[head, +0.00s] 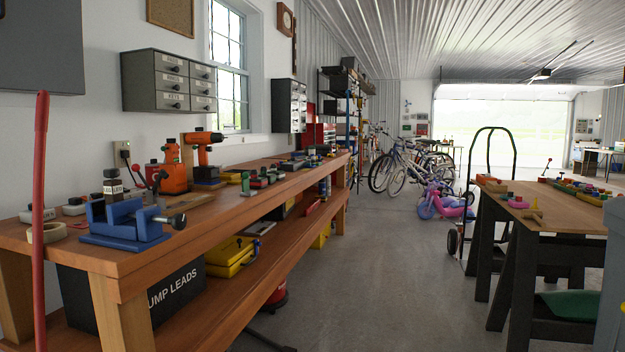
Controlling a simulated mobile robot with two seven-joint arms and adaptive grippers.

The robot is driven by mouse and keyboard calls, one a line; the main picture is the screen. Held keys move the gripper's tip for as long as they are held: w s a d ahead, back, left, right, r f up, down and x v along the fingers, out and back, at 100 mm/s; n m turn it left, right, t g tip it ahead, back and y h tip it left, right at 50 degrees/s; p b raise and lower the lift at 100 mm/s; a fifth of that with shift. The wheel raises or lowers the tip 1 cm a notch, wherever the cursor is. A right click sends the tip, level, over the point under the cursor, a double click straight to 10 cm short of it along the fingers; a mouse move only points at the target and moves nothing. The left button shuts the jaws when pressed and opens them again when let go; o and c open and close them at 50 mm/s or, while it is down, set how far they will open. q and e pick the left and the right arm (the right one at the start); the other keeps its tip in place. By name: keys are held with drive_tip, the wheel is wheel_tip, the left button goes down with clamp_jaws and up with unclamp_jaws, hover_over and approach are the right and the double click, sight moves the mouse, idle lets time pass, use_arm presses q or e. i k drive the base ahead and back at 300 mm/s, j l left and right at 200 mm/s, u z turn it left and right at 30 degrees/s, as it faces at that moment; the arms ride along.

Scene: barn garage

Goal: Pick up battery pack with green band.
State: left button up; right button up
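No battery pack with a green band can be made out for certain. On the long wooden workbench (215,210) at the left, a row of small dark items with green parts (262,180) stands past the orange drill (203,152). They are too small to tell what each one is. More small items with green and red parts lie on the trestle table (550,215) at the right, also too small to tell. Neither of my grippers shows in the head view.
A blue vise (122,220) sits on the workbench's near end. A red pole (40,220) stands upright in front of it. A black hand truck (487,180), a pink toy bike (440,203) and bicycles (400,170) stand farther back. The concrete floor (380,280) between bench and table is clear.

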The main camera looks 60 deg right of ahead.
sight(271, 177)
drive_tip(key=z, duration=1.7)
